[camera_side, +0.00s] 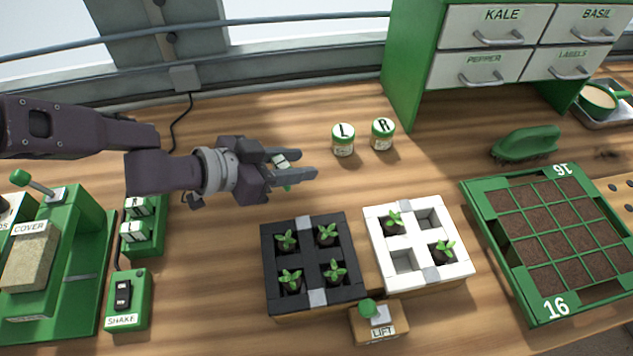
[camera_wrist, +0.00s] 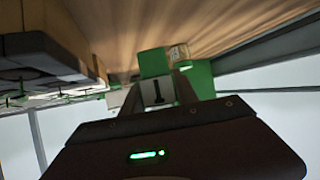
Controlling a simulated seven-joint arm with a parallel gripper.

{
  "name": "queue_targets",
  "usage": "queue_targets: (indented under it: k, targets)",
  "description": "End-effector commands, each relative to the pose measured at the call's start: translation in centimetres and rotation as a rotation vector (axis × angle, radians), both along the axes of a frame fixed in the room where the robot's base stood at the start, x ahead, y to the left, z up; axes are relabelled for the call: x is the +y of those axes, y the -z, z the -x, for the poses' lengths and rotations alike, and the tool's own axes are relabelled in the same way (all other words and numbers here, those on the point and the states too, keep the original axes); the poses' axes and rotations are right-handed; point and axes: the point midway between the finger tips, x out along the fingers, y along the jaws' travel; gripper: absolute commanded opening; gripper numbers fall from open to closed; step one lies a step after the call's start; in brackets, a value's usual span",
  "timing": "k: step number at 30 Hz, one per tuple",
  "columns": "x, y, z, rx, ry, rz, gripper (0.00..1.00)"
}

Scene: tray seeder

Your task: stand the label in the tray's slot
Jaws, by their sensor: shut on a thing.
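My gripper (camera_side: 307,163) is above the table, left of the two lettered jars and behind the black pot tray. It is shut on a small white and green label (camera_side: 281,161), which is partly hidden by the fingers. In the wrist view the label (camera_wrist: 157,92) shows a white face with a dark mark between the fingers. A green seed tray (camera_side: 556,309) numbered 16, with several soil-filled cells, lies at the right, well apart from my gripper. I cannot make out its slot.
Black (camera_side: 268,272) and white (camera_side: 376,236) pot trays with seedlings stand in front of my gripper. A LIFT button box (camera_side: 362,328) is before them. Jars L (camera_side: 343,147) and R (camera_side: 382,141) stand right of the fingers. A green drawer cabinet (camera_side: 407,70) is behind.

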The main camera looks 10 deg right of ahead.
Motion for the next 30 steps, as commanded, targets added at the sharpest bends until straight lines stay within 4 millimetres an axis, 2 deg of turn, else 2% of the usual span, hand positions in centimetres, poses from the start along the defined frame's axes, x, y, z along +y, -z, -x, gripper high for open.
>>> queue_targets:
  k: [9,19,20,22,23,30]
  targets:
    - [0.0,4.9,0.1,0.001,0.001,-0.001,0.0]
    - [0.0,5.2,0.0,-0.001,0.0,0.002,0.0]
    - [-0.1,5.2,0.0,-0.001,0.0,0.002,0.39]
    - [0.0,5.2,0.0,-0.002,0.0,0.002,0.53]
    - [0.0,5.2,0.0,-0.002,0.0,0.002,0.57]
    - [0.0,5.2,0.0,-0.002,0.0,0.002,0.57]
